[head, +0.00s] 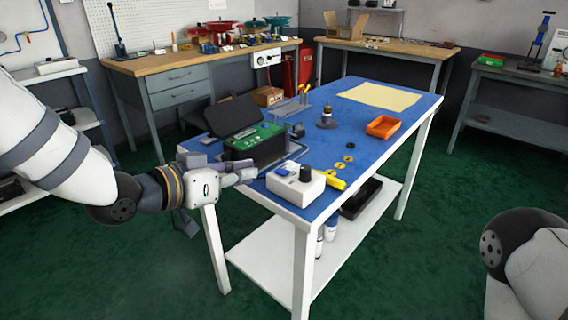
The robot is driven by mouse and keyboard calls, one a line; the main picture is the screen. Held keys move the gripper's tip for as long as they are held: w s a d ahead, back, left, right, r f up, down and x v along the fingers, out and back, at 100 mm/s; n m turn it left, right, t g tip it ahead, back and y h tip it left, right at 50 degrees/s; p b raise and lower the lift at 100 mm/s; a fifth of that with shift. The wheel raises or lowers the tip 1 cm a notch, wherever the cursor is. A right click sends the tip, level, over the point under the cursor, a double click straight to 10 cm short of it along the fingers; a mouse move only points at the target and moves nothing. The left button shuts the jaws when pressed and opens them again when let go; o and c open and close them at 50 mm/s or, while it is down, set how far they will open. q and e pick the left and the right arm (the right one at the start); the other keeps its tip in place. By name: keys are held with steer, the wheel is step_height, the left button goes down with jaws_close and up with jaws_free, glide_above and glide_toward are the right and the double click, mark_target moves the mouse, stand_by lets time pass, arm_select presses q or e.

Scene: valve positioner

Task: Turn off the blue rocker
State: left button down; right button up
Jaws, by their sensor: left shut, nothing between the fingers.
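A white box (296,188) sits on the near left corner of the blue-topped table (377,140). A small blue rocker (282,171) is on its top at the left, beside a black knob (306,173). Which way the rocker is tipped is too small to tell. My left gripper (246,176) is shut and empty. It points right toward the white box, at the table's left edge, and looks apart from the rocker. My right gripper is out of view; only part of my right arm shows at the lower right.
A black case with a green panel (262,138) and raised lid stands just behind the left gripper. A yellow tool (333,181) lies by the white box. An orange tray (382,127) and a dark upright fitting (326,118) stand farther back. A yellow sheet (380,96) lies beyond.

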arm_select(q)
steer(key=r, duration=0.2)
steer(key=w+r, duration=0.1)
steer(key=shift+d+r+m+h, duration=0.15)
steer(key=shift+r+m+h, duration=0.25)
steer(key=shift+w+f, duration=0.1)
steer(key=shift+w, duration=0.05)
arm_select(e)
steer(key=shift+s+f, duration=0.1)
arm_select(q)
steer(key=b, duration=0.2)
glide_above(282, 172)
steer(key=s, duration=0.1)
steer(key=f, duration=0.2)
steer(key=shift+s+f, duration=0.2)
steer(key=shift+f, duration=0.2)
steer(key=shift+d+f, duration=0.2)
steer(key=shift+f, duration=1.55)
steer(key=shift+s, duration=0.1)
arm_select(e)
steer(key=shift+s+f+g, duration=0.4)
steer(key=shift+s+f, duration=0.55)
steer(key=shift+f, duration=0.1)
